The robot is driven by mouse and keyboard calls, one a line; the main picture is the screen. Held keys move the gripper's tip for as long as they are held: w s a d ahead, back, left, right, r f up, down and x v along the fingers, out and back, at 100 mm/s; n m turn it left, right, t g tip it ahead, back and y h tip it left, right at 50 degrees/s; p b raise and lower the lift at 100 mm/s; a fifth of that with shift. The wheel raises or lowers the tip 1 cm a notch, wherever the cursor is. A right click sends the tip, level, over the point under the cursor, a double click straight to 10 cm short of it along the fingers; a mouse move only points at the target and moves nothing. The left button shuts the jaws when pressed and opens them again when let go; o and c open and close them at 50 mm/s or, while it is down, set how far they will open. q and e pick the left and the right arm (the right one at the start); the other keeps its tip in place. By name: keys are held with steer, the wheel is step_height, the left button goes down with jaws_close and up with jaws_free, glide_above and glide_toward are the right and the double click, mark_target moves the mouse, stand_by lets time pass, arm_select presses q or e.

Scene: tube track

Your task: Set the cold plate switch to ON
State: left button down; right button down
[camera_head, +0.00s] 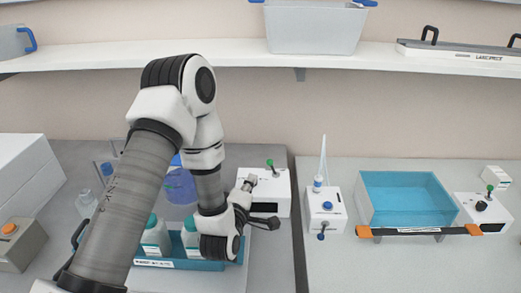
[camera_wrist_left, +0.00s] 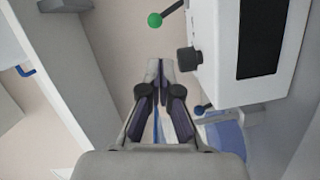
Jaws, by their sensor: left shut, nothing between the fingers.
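A white box (camera_head: 283,190) with a dark front window stands on the bench right of my left arm; I cannot read a name on it, so I cannot tell if it is the cold plate. A lever with a green ball (camera_head: 270,163) rises from its top. In the wrist view the green-ball lever (camera_wrist_left: 155,20) is above my fingertips, and a black knob (camera_wrist_left: 188,60) is close to their right. My left gripper (camera_head: 251,180) is shut and empty; it also shows in the wrist view (camera_wrist_left: 159,68), apart from the lever. My right gripper is out of view.
A rack with teal-capped bottles (camera_head: 190,234) stands below my left arm. To the right are a white unit with a blue button (camera_head: 328,205), a blue basin (camera_head: 405,190) and another green-lever box (camera_head: 485,208). A shelf (camera_head: 350,56) spans the back.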

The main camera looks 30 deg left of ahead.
mark_target(272, 168)
arm_select(q)
steer(key=p+x, duration=0.1)
steer(key=x, duration=0.2)
steer(key=p+x, duration=0.1)
steer(key=x, duration=0.2)
steer(key=p+x, duration=0.1)
steer(key=x, duration=0.2)
steer(key=shift+w+d+r, duration=0.1)
steer(key=shift+w+r, duration=0.1)
steer(key=shift+r, duration=0.1)
